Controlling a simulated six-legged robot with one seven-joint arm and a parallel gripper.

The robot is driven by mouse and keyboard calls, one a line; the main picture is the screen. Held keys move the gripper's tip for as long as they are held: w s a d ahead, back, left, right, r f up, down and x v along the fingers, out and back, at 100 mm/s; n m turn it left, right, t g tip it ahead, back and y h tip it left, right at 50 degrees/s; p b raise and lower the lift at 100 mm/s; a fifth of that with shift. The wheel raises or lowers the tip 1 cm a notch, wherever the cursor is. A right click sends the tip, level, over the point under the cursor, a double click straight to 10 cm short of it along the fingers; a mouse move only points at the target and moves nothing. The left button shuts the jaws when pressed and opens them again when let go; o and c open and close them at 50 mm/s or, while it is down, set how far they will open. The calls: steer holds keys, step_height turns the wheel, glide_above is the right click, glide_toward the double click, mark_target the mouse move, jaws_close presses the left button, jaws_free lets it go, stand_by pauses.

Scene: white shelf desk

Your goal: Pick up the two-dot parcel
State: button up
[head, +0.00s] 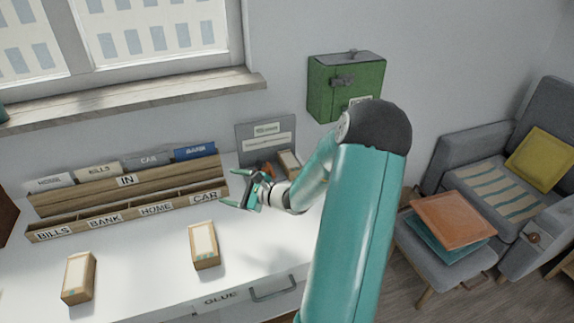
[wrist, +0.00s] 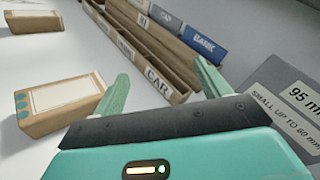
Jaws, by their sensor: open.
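A brown parcel with a pale label (head: 205,246) lies on the white desk below the sorter; in the wrist view this parcel (wrist: 62,103) seems to show three teal dots on its end. A second similar parcel (head: 78,278) lies farther left, and its teal end marks in the wrist view (wrist: 34,21) are too small to count. A third box (head: 289,163) stands by the grey sign, partly hidden by my arm. I cannot tell which one has two dots. My gripper (head: 231,187) is open and empty above the desk, right of the sorter; its fingers (wrist: 160,72) frame the sorter's end.
The wooden sorter (head: 125,205) has slots labelled BILLS, BANK, HOME and CAR. A grey sign (head: 266,140) stands right of it. A green box (head: 345,87) hangs on the wall. The desk front between the parcels is clear. An armchair (head: 500,165) is at right.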

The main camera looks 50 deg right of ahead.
steer(key=s+d+f+m+t+h, duration=0.2)
steer(key=s+d+f+m+h, duration=0.15)
steer(key=d+m+h, duration=0.55)
steer(key=m+g+h, duration=0.2)
steer(key=m+h, duration=0.2)
steer(key=m, duration=0.2)
glide_toward(292, 163)
steer(key=s+a, duration=0.2)
steer(key=a, duration=0.1)
steer(key=shift+s, duration=0.4)
steer(key=shift+d+f, duration=0.15)
steer(key=shift+d, duration=0.15)
steer(key=x, duration=0.7)
steer(key=shift+w+d, duration=0.1)
steer(key=shift+d+x, duration=0.25)
steer(key=shift+x, duration=2.9)
steer(key=shift+f, duration=0.1)
steer(key=c, duration=1.3)
steer(key=shift+o, duration=0.2)
